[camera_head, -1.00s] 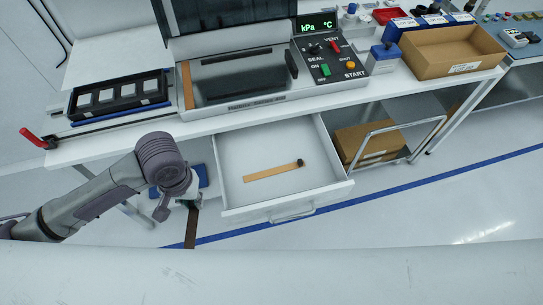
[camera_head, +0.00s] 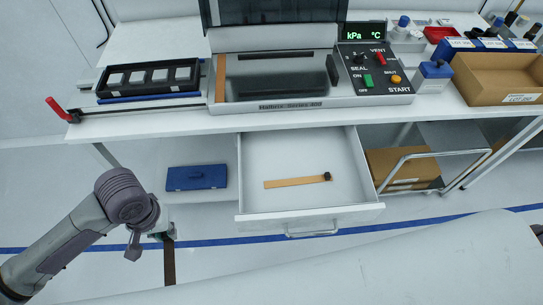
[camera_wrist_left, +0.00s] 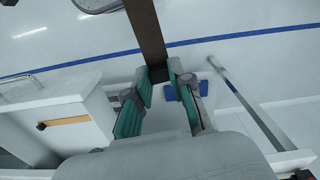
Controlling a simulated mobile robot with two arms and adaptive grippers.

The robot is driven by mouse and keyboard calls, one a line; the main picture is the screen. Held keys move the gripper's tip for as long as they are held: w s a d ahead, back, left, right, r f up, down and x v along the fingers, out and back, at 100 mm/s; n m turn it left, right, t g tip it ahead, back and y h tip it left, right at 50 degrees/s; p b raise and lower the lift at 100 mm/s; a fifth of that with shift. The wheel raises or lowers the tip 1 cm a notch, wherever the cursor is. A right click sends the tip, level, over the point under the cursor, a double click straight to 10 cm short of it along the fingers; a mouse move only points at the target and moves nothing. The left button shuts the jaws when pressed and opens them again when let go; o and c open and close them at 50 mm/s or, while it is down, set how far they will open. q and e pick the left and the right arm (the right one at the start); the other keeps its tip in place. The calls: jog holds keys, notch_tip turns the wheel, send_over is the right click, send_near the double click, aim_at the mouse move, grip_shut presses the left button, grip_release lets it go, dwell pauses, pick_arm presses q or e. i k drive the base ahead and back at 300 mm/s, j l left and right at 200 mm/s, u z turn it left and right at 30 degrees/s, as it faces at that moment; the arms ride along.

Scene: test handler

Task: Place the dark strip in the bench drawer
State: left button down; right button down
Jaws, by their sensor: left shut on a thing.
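My left gripper (camera_head: 161,235) is shut on the dark strip (camera_head: 169,263), a long flat dark-brown piece hanging below it. In the left wrist view the strip (camera_wrist_left: 147,35) runs from between the green-padded fingers (camera_wrist_left: 160,88) towards the top of the picture. The bench drawer (camera_head: 270,160) is pulled open, white inside, with a bar handle on its front. The gripper and strip are to the left of the drawer, outside it and apart from it. My right gripper is not in view.
A tan wooden strip with a dark knob (camera_head: 298,182) lies in the drawer, with bare floor around it. A blue box (camera_head: 197,178) is on the low shelf left of the drawer. A cardboard box (camera_head: 395,168) stands right of it. The bench top (camera_head: 170,126) carries equipment.

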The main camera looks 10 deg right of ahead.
aim_at(298, 162)
jog(key=l+u, duration=0.5)
jog(key=l, duration=0.4)
jog(key=l+u, duration=0.5)
jog(key=l, duration=0.45)
jog(key=k+l, duration=0.1)
jog(key=l, duration=0.9)
jog(key=k+l, duration=0.15)
jog(key=l, duration=0.3)
